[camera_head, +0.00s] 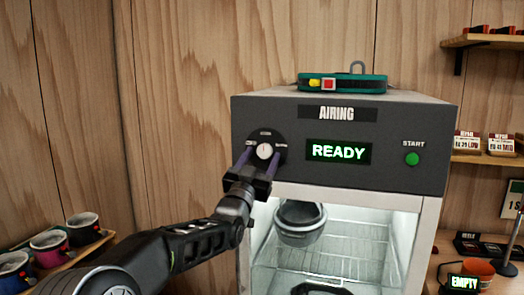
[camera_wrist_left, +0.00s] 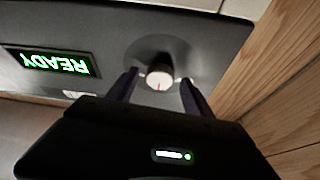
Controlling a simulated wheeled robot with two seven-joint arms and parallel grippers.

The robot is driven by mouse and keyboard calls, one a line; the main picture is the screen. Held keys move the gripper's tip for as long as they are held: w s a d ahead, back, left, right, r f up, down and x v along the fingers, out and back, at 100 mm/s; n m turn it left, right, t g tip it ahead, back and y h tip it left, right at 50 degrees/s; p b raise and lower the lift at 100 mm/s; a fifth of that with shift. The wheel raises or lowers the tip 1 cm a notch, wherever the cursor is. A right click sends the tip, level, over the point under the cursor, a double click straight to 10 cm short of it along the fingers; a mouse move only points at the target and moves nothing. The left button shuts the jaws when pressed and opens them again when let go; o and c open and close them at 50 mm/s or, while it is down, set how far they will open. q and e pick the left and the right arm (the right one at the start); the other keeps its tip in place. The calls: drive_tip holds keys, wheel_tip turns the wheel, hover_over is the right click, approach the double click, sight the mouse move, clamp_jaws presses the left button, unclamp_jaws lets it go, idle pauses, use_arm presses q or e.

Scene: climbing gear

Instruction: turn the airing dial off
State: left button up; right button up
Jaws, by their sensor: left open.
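The airing dial (camera_head: 264,151) is a small white knob on a round black plate, on the front panel of the grey airing cabinet (camera_head: 215,1) (camera_head: 400,185). In the left wrist view the dial (camera_wrist_left: 160,77) shows a red pointer line, with small markings at both sides of it. My left gripper (camera_head: 262,160) is open in front of the dial. In the left wrist view its two dark fingers (camera_wrist_left: 160,88) stand on either side of the knob, with gaps to it. I cannot tell how far the fingertips are from the panel. My right gripper is not in view.
The panel has a lit READY display (camera_head: 338,152) and a green START button (camera_head: 412,159). A green device (camera_head: 343,84) lies on the cabinet top. A dark pot-like item (camera_head: 300,222) is inside behind the cabinet front. Mugs (camera_head: 50,243) stand on a shelf at left.

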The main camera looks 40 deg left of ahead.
use_arm(q)
drive_tip(key=shift+w+a+r, duration=0.1)
drive_tip(key=shift+w+r, duration=0.05)
drive_tip(key=shift+w, duration=0.25)
drive_tip(key=shift+c, duration=0.3)
clamp_jaws()
